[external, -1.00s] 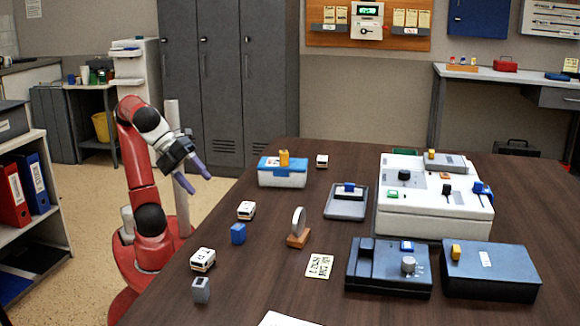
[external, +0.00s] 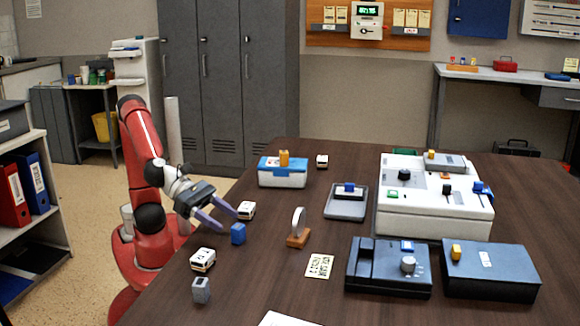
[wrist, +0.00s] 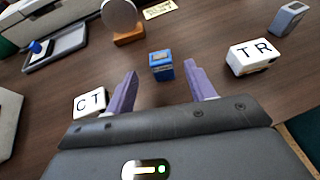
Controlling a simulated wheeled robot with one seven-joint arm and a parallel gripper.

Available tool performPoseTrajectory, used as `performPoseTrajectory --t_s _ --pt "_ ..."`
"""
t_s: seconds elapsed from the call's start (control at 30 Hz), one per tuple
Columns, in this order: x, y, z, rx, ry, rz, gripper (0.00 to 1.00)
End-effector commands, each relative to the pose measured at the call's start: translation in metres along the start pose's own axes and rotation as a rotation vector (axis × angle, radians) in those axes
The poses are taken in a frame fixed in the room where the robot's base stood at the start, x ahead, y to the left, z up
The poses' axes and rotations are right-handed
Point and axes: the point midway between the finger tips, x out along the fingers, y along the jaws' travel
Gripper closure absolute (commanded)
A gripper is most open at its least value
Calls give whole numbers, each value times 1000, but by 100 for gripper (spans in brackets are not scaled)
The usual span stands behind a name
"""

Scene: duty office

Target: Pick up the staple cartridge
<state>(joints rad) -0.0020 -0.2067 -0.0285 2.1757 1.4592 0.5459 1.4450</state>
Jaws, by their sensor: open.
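A small blue block (external: 238,233) with a printed face, seemingly the staple cartridge, stands on the dark wooden table near its left edge. In the wrist view the blue block (wrist: 162,66) sits just beyond the gap between my fingertips, roughly centred. My gripper (external: 228,225) is open and empty, its two purple fingers pointing down toward the table beside the block. In the wrist view my gripper (wrist: 161,80) has a finger on each side of the gap. I cannot tell whether either finger touches the block.
White blocks marked CT (wrist: 89,101) and TR (wrist: 252,56) flank the blue block. A grey block (external: 201,290) stands nearer the front. A round disc on a wooden base (external: 298,239) lies beyond, near a paper card (external: 319,266). Larger devices fill the right side.

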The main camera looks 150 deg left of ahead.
Motion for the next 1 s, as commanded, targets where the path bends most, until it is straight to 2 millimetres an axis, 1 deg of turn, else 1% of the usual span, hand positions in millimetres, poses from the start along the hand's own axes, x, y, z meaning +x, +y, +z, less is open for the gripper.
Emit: performPoseTrajectory --t_s 0.27,0.53,0.63,0.87,1.0 --pt "31 0 -3 -3 2 3 45" --pt "70 -1 -3 -3 2 3 45" --pt "76 -1 -3 -3 2 3 45" --pt "77 -1 -2 -3 1 2 45" --pt "76 -1 -2 -3 1 2 64"
